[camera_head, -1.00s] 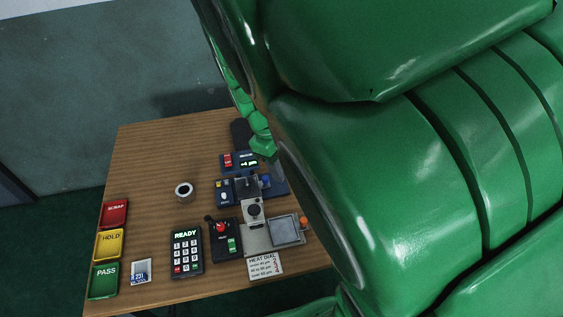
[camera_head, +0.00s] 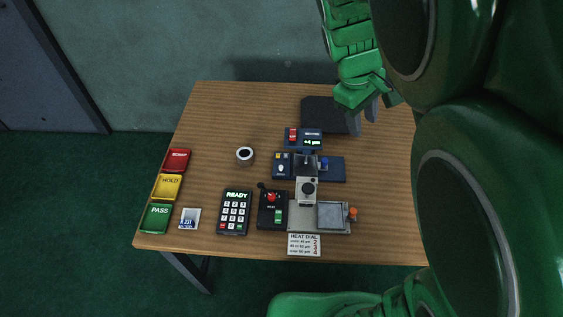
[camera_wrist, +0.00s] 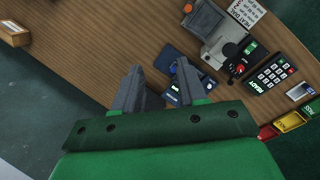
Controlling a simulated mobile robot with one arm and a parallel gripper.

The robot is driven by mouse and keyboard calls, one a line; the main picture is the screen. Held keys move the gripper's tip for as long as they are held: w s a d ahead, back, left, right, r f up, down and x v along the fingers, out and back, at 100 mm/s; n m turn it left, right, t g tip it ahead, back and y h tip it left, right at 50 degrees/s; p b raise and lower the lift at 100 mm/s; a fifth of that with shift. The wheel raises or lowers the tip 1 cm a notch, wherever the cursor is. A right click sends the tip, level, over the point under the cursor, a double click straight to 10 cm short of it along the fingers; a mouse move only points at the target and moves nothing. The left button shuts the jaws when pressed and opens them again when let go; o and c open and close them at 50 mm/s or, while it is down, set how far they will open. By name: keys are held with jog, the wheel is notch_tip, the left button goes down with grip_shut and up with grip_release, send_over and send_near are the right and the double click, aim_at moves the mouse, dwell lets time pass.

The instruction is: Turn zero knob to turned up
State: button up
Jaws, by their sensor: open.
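A dark blue device (camera_head: 337,169) stands at the right of the table's middle, with a round blue knob (camera_head: 323,163) on it. It is probably the zero knob; its label and setting are too small to read. In the wrist view a blue knob (camera_wrist: 173,69) shows just beside the right finger, which hides part of the device. A display box (camera_head: 304,139) with a red switch and green digits stands behind. My gripper (camera_head: 364,113) is open and empty, above the back right of the table, apart from the knob. In the wrist view its two fingers (camera_wrist: 160,78) are spread.
A grey press-like stand (camera_head: 306,190) with an orange knob (camera_head: 353,213) is in front of the device. A keypad (camera_head: 235,212), a control box (camera_head: 272,209) and coloured trays (camera_head: 167,187) are to the left. The back left table top is clear.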

jog(key=w+d+r+n+t+h, duration=0.35)
jog(key=w+r+t, duration=0.55)
jog(key=w+r, duration=0.9)
jog(key=w+a+r+n+t+y, duration=0.2)
jog(key=w+a+r+n+t, duration=0.3)
jog(key=w+r, duration=0.3)
jog(key=w+a+n+y, duration=0.2)
jog(key=a+n+y, duration=0.95)
jog(key=a, duration=0.75)
jog(key=n+g+h, duration=0.6)
jog(key=n+g, duration=0.2)
jog(key=g, duration=0.7)
send_over(281, 166)
notch_tip(281, 166, down, 28)
jog(key=shift+t, duration=0.3)
notch_tip(281, 166, down, 27)
jog(key=shift+r, duration=0.1)
